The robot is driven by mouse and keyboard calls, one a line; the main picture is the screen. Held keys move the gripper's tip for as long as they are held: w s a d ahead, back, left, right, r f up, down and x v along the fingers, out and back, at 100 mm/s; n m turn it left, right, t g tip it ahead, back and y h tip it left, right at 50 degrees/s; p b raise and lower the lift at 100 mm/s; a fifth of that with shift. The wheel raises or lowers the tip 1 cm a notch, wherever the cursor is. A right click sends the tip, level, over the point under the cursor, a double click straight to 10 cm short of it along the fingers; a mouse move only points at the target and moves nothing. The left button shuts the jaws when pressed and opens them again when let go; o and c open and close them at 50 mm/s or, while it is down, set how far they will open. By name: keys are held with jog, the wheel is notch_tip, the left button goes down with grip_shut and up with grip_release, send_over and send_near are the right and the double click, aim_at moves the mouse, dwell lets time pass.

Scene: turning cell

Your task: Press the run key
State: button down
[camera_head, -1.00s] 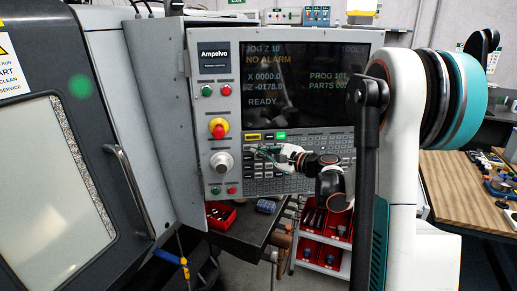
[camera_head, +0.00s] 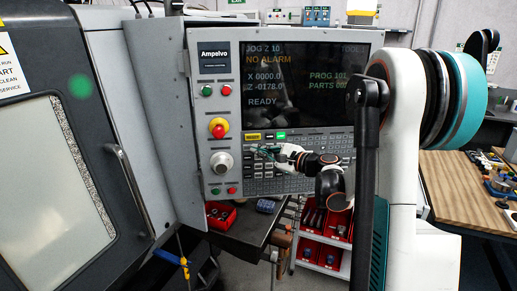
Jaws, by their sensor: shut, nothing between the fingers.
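The control panel (camera_head: 206,120) stands in the middle of the head view, with a lit screen (camera_head: 300,75) reading JOG, NO ALARM and READY. Below the screen is a keypad (camera_head: 262,187) with small grey keys. A yellow key (camera_head: 252,136), a dark key and a bright green key (camera_head: 281,135) sit in a row above it; their labels are too small to read. My gripper (camera_head: 263,151) is shut and empty, at the upper left of the keypad, just below the yellow key. I cannot tell whether its tip touches the panel.
A red and yellow emergency stop (camera_head: 218,128) and a grey knob (camera_head: 221,162) are left of the keypad. Green (camera_head: 207,90) and red (camera_head: 226,90) buttons sit above them. The machine door with its handle (camera_head: 128,190) is at left. A wooden bench (camera_head: 455,190) is at right.

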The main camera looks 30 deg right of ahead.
jog(key=shift+w+d, duration=0.1)
jog(key=shift+w, duration=0.25)
jog(key=shift+w+d+b, duration=0.15)
jog(key=shift+w+b, duration=0.15)
dwell(0.7)
jog(key=shift+s, duration=0.1)
jog(key=shift+s+a, duration=0.3)
jog(key=shift+s, duration=0.35)
jog(key=s, duration=0.1)
jog(key=s+a, duration=0.1)
jog(key=s, duration=0.1)
jog(key=s+a+b, duration=0.1)
jog(key=shift+s, duration=0.25)
dwell(0.4)
jog(key=shift+f, duration=0.1)
dwell(0.4)
